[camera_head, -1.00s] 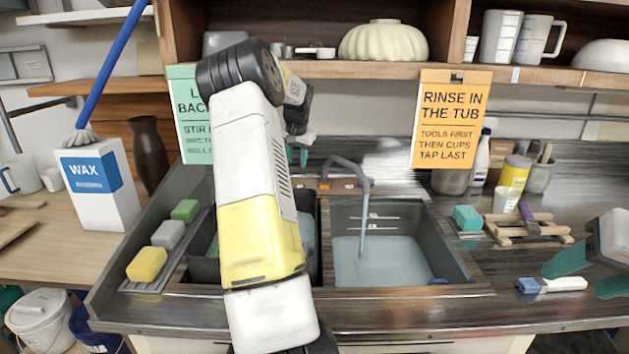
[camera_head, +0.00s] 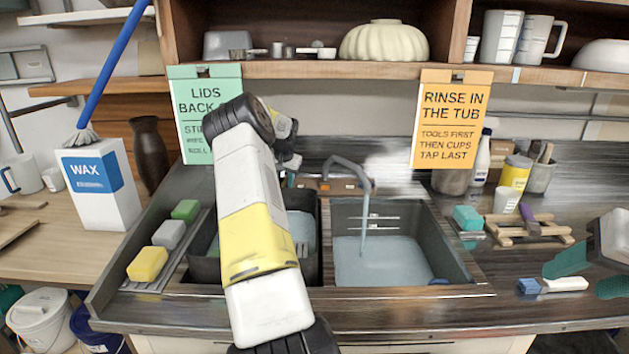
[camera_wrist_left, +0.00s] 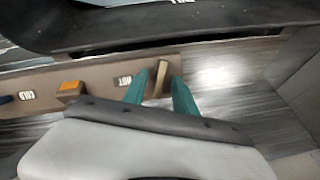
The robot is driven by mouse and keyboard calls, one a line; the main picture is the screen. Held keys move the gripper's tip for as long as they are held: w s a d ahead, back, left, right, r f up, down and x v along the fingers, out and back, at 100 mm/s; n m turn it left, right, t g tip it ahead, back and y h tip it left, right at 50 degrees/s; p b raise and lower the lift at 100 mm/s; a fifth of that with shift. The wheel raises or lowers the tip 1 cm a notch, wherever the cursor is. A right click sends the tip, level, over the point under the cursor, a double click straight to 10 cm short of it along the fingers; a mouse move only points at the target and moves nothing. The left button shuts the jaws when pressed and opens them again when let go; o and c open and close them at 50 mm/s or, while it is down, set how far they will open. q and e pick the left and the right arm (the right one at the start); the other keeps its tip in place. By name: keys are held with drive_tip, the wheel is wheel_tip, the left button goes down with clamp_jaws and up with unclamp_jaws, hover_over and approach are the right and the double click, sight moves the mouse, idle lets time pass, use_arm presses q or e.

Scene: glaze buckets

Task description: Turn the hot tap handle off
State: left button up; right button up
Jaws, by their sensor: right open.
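The hot tap handle (camera_wrist_left: 161,78) is a short tan lever beside the HOT label (camera_wrist_left: 124,81) in the left wrist view. My left gripper (camera_wrist_left: 160,84) has its two teal fingers on either side of this handle, apart, with small gaps showing. In the head view, my left arm mostly hides this gripper and the handle. The grey tap spout (camera_head: 350,167) arches over the right basin, and a thin stream of water (camera_head: 363,240) falls from it. My right gripper (camera_head: 590,277) is open and empty above the counter at the right.
The COLD label (camera_wrist_left: 27,96) and an orange-topped block (camera_wrist_left: 72,90) lie left of the handle. The right basin (camera_head: 450,262) holds water. A brush (camera_head: 560,284) lies near my right gripper. Signs (camera_head: 452,120) hang from the shelf.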

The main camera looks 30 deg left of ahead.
use_arm(q)
clamp_jaws()
drive_tip(key=shift+d+m, duration=0.1)
drive_tip(key=shift+m, duration=0.3)
drive_tip(key=shift+d+m+y, duration=0.1)
drive_tip(key=shift+m+y, duration=0.2)
drive_tip(key=shift+m, duration=0.7)
drive_tip(key=m, duration=0.4)
drive_tip(key=shift+y, duration=0.4)
drive_tip(key=m, duration=0.3)
drive_tip(key=m+t+y, duration=0.1)
drive_tip(key=m, duration=0.2)
drive_tip(key=shift+s+d+f, duration=0.1)
drive_tip(key=shift+d+f, duration=0.05)
drive_tip(key=shift+m, duration=0.4)
